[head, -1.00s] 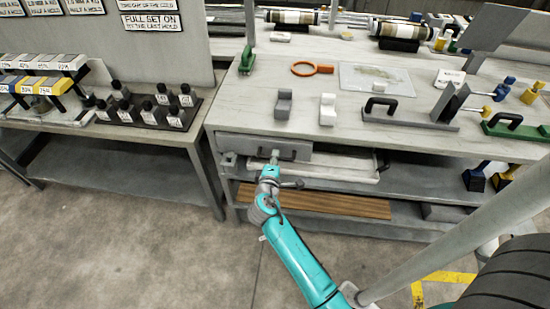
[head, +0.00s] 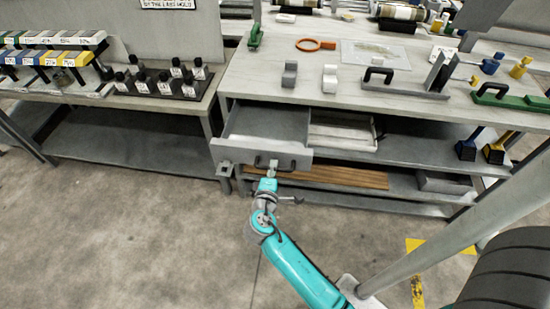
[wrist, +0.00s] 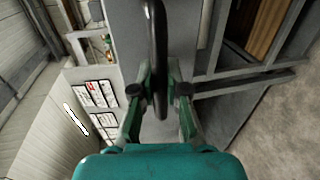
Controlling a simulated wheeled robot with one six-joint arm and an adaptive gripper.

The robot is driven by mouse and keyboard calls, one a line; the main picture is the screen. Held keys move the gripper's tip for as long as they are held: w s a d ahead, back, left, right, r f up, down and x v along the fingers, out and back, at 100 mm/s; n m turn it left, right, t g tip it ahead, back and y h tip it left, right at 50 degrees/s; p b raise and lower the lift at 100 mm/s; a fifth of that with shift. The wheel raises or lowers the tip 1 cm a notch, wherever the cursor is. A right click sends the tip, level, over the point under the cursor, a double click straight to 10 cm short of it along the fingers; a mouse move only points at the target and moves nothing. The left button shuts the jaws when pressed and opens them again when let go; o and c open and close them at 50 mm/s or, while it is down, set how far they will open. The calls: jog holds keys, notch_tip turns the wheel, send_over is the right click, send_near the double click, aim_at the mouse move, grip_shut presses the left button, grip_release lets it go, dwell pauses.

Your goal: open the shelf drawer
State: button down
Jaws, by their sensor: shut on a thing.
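The grey shelf drawer (head: 235,151) is pulled well out from under the workbench top in the head view, and its inside looks empty. A dark bar handle (head: 283,163) is on its front, and it also shows upright in the wrist view (wrist: 157,50). My gripper (head: 271,172) is at the drawer front, shut on the handle. In the wrist view its fingers (wrist: 160,88) stand on both sides of the handle. The exact finger contact is partly hidden by the handle.
A white tray (head: 343,141) lies right of the drawer, on the shelf under the workbench top (head: 300,108). A brown slatted board (head: 335,176) lies on the lower shelf. The floor (head: 150,240) in front on the left is clear. My column crosses the right side.

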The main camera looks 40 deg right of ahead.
jog(key=shift+f+v, duration=0.25)
jog(key=shift+v, duration=0.85)
jog(key=c, duration=1.2)
grip_release()
jog(key=shift+s+a, duration=0.1)
jog(key=v, duration=1.1)
jog(key=shift+s+a, duration=0.2)
jog(key=shift+a, duration=0.15)
